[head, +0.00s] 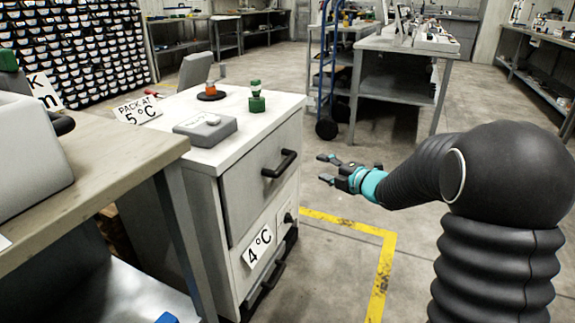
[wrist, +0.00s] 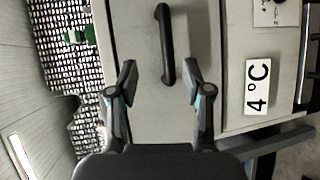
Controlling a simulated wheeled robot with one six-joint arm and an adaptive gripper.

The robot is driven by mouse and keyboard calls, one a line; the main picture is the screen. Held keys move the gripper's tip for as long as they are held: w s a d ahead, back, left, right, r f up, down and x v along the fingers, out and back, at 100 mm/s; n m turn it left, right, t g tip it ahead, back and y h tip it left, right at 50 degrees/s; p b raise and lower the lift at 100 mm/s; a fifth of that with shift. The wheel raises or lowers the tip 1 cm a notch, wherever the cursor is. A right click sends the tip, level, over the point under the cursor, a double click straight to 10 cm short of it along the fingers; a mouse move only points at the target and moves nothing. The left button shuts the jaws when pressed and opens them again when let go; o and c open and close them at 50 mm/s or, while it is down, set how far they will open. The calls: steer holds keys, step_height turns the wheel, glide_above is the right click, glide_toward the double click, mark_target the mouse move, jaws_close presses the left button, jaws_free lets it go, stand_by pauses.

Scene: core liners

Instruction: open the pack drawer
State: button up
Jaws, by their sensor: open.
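A white cabinet (head: 228,180) has a large grey upper drawer front (head: 245,190) that looks closed. Its black bar handle (head: 280,163) sticks out near the top. My gripper (head: 325,168) is open and empty, to the right of the handle, with its fingers pointing at the cabinet. In the wrist view the handle (wrist: 165,45) lies ahead, in line with the gap between my open fingers (wrist: 159,76). The fingers look apart from it. A "4 °C" label (head: 257,246) is on the lower front; it also shows in the wrist view (wrist: 257,86). No label names the pack drawer.
A second black handle (head: 266,285) is low on the cabinet. A grey box (head: 205,129), a green item (head: 257,101) and an orange-topped item (head: 210,92) stand on the cabinet top. A workbench (head: 100,150) is at left. Floor with yellow tape (head: 382,270) is clear beside the cabinet.

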mark_target(289, 164)
steer(key=shift+n+g+y, duration=0.5)
steer(key=shift+n+y, duration=0.4)
steer(key=x, duration=0.5)
steer(key=f+x, duration=0.1)
steer(key=x, duration=0.4)
steer(key=s+x, duration=0.1)
steer(key=x, duration=0.4)
steer(key=shift+a+f+p, duration=0.4)
steer(key=shift+f, duration=0.05)
jaws_close()
